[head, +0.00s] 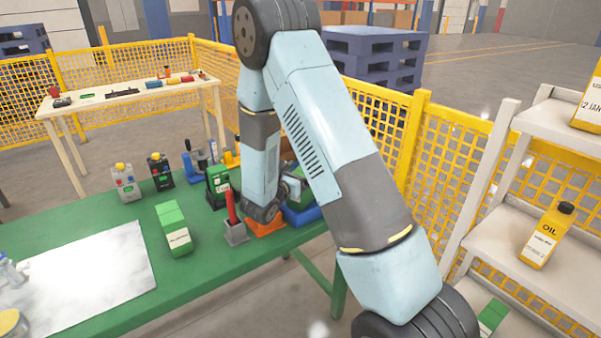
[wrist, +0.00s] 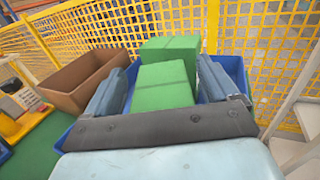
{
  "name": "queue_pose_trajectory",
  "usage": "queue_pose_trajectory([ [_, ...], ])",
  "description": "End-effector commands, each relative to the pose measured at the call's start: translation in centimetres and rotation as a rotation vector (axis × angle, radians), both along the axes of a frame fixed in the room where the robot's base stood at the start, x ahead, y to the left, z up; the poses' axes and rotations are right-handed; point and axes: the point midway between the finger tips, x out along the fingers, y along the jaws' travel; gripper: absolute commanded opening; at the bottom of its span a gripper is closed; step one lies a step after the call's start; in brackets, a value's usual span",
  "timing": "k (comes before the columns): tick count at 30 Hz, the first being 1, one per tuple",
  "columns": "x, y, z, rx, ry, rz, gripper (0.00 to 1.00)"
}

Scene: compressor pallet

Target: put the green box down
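In the wrist view a green box (wrist: 163,86) lies between the two blue-grey fingers of my gripper (wrist: 162,84), inside a blue bin (wrist: 62,127). A narrow gap shows between the box and each finger, so the gripper looks open around it. A second green box (wrist: 170,48) sits just beyond it, at the far side of the bin. In the head view my arm largely hides my gripper, and the blue bin (head: 303,215) shows at the right end of the green table with some green in it. The underside of the box is hidden.
A brown open carton (wrist: 85,82) stands left of the bin, and a yellow mesh fence (wrist: 240,40) runs behind. On the green table (head: 105,225) are another green box (head: 174,230), a red-handled tool in a grey holder (head: 235,230) and an orange tray (head: 266,229). White shelves (head: 500,245) stand right.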

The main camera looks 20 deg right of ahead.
Motion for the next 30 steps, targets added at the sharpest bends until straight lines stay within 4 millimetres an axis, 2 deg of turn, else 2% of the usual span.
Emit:
queue_pose_trajectory([
  [8, 0.0, 0.1, 0.0, 0.000, 0.000, 0.001, 0.92],
  [14, 0.0, 0.1, 1.2, 0.002, -0.002, 0.002, 0.92],
  [30, -6.4, 7.7, 1.2, 0.000, 0.000, 0.006, 0.92],
])
